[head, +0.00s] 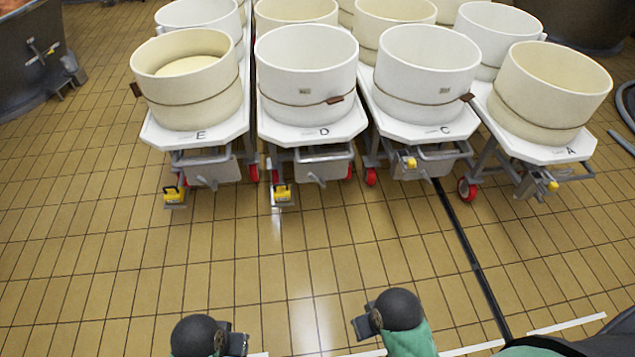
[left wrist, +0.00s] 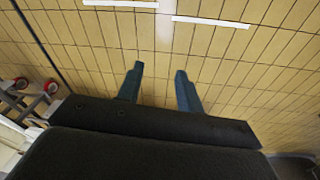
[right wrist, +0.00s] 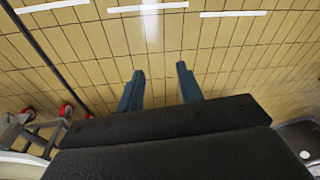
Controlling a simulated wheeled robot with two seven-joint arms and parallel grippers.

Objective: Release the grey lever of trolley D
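Trolley D (head: 323,132) stands second from the left in the front row, with a large white vat (head: 306,75) on its white top. Under its front edge are a grey bar frame and a small grey lever-like part (head: 316,180). A yellow block (head: 283,192) sits low at its front left, near the floor. Which grey part is the lever is too small to tell surely. My left gripper (left wrist: 158,70) and right gripper (right wrist: 160,70) are both open and empty, fingers apart above bare floor. In the head view both are near the bottom edge, well short of the trolley.
Trolley E (head: 200,136) stands left of D, with its own low yellow block (head: 174,194). Trolley C (head: 445,130) and trolley A (head: 571,151) stand to the right, with yellow parts higher up. More vats stand behind. The tiled floor (head: 200,270) in front is clear.

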